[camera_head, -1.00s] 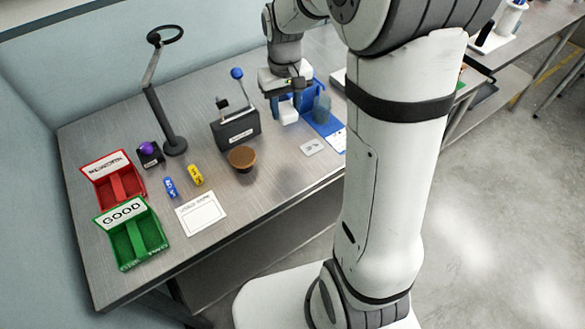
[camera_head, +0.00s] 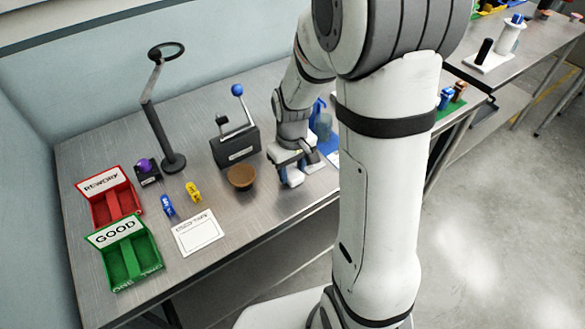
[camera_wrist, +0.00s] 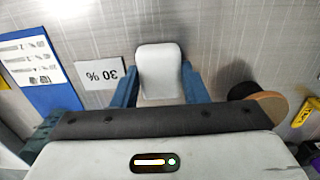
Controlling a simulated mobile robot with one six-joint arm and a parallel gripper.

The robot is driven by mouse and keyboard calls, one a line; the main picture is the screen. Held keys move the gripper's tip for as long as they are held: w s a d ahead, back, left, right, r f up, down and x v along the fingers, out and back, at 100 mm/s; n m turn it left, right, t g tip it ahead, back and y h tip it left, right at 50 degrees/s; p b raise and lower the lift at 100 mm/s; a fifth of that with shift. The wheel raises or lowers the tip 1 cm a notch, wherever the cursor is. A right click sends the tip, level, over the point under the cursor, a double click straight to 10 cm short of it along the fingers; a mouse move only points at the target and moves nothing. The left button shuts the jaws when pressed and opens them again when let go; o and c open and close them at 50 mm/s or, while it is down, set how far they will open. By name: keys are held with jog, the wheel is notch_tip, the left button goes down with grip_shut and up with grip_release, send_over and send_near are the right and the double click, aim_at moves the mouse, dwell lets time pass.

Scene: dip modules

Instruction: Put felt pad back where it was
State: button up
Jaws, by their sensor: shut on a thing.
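My gripper (camera_head: 291,177) is low over the front part of the bench, right of the brown-topped round pot. In the wrist view its two blue fingers (camera_wrist: 160,88) are shut on a white, rounded pad, the felt pad (camera_wrist: 160,62). The pad sticks out ahead of the fingertips, and a small white card marked "30 %" (camera_wrist: 100,74) lies just left of it. In the head view the pad is mostly hidden by the gripper. I cannot tell whether the pad touches the bench.
The brown-topped pot (camera_head: 241,178) stands close to the left of my gripper. Behind is a black block with a blue-knobbed lever (camera_head: 236,147). A translucent blue bottle (camera_head: 321,122) stands behind right. A blue sheet (camera_wrist: 52,97) lies left in the wrist view.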

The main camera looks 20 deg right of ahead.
aim_at(292, 172)
jog(key=shift+f, duration=0.25)
jog(key=o, duration=0.9)
jog(key=shift+r, duration=0.1)
jog(key=shift+o, duration=0.2)
notch_tip(292, 172, up, 12)
jog(key=s+r+m+t, duration=0.2)
jog(key=s+r+m, duration=0.1)
jog(key=s, duration=1.1)
jog(key=shift+r+m+t, duration=0.3)
jog(key=shift+r+t, duration=0.1)
jog(key=shift+s, duration=0.15)
